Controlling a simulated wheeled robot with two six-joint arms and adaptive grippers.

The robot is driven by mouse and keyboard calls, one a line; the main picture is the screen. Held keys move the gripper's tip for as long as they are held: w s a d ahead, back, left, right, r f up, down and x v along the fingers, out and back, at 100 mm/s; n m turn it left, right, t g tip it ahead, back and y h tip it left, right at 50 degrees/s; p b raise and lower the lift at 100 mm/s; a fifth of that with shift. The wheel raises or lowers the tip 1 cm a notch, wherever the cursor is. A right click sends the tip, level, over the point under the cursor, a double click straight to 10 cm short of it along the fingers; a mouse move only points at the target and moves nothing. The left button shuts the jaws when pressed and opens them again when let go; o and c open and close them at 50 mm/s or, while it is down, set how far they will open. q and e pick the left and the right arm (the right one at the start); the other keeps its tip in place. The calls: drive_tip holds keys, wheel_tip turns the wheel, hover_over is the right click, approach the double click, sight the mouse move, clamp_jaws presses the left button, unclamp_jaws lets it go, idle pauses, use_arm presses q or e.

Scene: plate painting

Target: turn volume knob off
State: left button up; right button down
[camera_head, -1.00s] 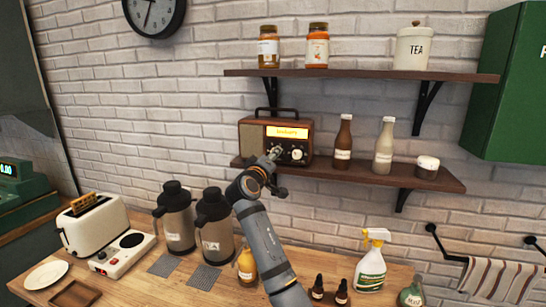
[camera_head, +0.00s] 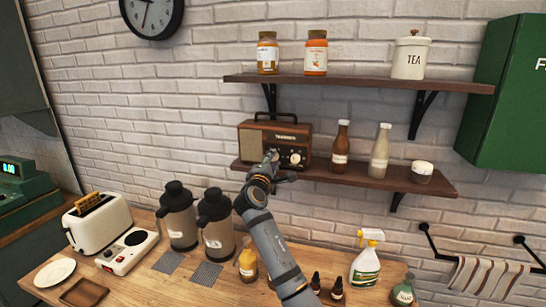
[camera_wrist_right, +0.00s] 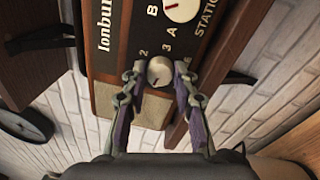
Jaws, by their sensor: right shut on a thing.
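The brown wooden radio (camera_head: 250,141) stands on the lower wall shelf, with its handle up. Its display strip (camera_head: 279,139) is dark and shows pale lettering. My right gripper (camera_head: 271,158) reaches up to the radio's front and partly covers its controls. In the right wrist view, the fingers of my right gripper (camera_wrist_right: 158,85) are shut on a small round knob (camera_wrist_right: 159,71) with a pointer line, one finger at each side. A larger white dial (camera_wrist_right: 181,9) shows beyond it. My left gripper is not in view.
On the lower shelf (camera_head: 330,178), a brown bottle (camera_head: 341,148), a pale bottle (camera_head: 380,153) and a jar (camera_head: 421,172) stand right of the radio. The upper shelf (camera_head: 350,82) hangs above. Dark flasks (camera_head: 216,228) and a spray bottle (camera_head: 366,262) stand on the counter below.

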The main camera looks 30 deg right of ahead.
drive_tip(key=shift+f+n, duration=0.15)
drive_tip(key=shift+n, duration=1.15)
drive_tip(key=shift+f, duration=0.1)
drive_tip(key=c, duration=1.4)
unclamp_jaws()
drive_tip(key=o, duration=0.4)
drive_tip(key=shift+a, duration=0.15)
drive_tip(key=shift+c, duration=0.2)
drive_tip(key=v, duration=0.7)
drive_tip(key=shift+s+a+r, duration=0.2)
drive_tip(key=shift+r, duration=0.05)
drive_tip(key=shift+d, duration=0.15)
